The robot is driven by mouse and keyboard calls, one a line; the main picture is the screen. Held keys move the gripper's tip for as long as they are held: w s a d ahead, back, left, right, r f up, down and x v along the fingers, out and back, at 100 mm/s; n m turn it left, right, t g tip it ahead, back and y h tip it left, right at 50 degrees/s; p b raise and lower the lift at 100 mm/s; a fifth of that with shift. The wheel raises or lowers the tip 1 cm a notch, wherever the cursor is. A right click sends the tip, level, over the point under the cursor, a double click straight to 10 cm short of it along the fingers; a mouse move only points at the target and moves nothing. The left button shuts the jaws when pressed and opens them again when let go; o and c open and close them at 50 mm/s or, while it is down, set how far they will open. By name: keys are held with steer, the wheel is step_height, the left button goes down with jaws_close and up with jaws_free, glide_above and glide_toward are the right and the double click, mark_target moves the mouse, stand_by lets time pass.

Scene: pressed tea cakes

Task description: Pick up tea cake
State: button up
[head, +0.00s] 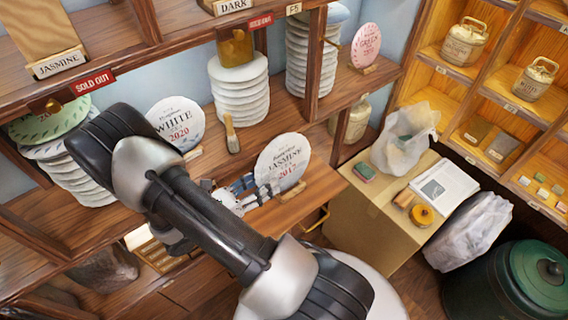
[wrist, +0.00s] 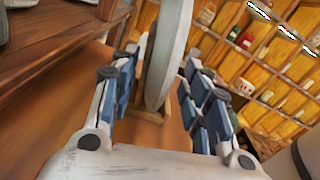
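My gripper (head: 258,188) is at the cake's lower left in the head view, partly hidden by my arm. In the wrist view my gripper (wrist: 163,68) is open, with one blue-padded finger on each side of the cake. A gap shows beside the cake; contact is not visible.
A WHITE 2020 cake (head: 175,122) stands to the left, with a wooden-handled brush (head: 231,134) beside it. Stacked cakes (head: 240,85) stand behind on the shelf. An upright shelf divider (head: 337,150) rises close to the right. A cardboard box (head: 375,215) stands beyond.

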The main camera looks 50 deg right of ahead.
jaws_close()
stand_by(0.3)
stand_by(0.4)
step_height(320, 180, up, 20)
steer(key=p, duration=0.5)
